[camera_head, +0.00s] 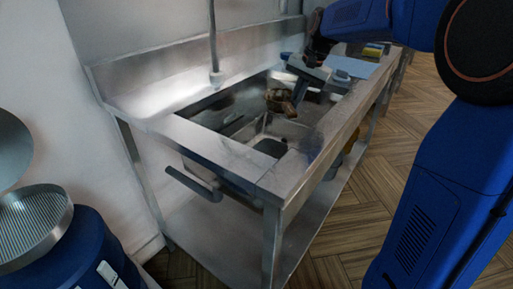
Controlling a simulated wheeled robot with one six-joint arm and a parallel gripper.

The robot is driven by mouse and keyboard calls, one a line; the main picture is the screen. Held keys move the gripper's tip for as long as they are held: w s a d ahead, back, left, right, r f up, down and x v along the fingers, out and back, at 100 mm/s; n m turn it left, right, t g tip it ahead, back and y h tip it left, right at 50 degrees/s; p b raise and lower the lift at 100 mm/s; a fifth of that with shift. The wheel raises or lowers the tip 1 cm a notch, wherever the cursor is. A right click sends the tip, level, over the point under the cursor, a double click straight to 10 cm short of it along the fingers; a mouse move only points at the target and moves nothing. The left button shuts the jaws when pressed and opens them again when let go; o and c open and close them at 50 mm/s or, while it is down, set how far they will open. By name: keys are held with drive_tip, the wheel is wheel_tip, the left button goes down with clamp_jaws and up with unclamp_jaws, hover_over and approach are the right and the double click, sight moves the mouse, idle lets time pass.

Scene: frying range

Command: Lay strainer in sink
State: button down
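The sink (268,128) is a stainless steel basin set in a long steel counter. A small brownish, rounded thing that looks like the strainer (277,97) shows at or over the far part of the basin. My gripper (302,92) reaches down over the basin from the upper right, with a dark finger right beside the strainer. The fingers are small and dark here, and I cannot tell whether they are closed on it. I also cannot tell whether the strainer touches the basin.
A tap pipe (213,40) rises behind the basin at the back edge. The near counter top (225,150) is bare. A bar handle (195,184) sticks out at the front left. A light blue item (352,67) lies on the counter beyond the gripper. Wooden floor is open on the right.

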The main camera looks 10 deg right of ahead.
hover_over(289, 140)
wheel_tip(289, 140, down, 7)
drive_tip(key=shift+f, duration=2.35)
drive_tip(key=shift+f, duration=0.1)
drive_tip(key=c, duration=2)
unclamp_jaws()
drive_tip(key=v, duration=1.2)
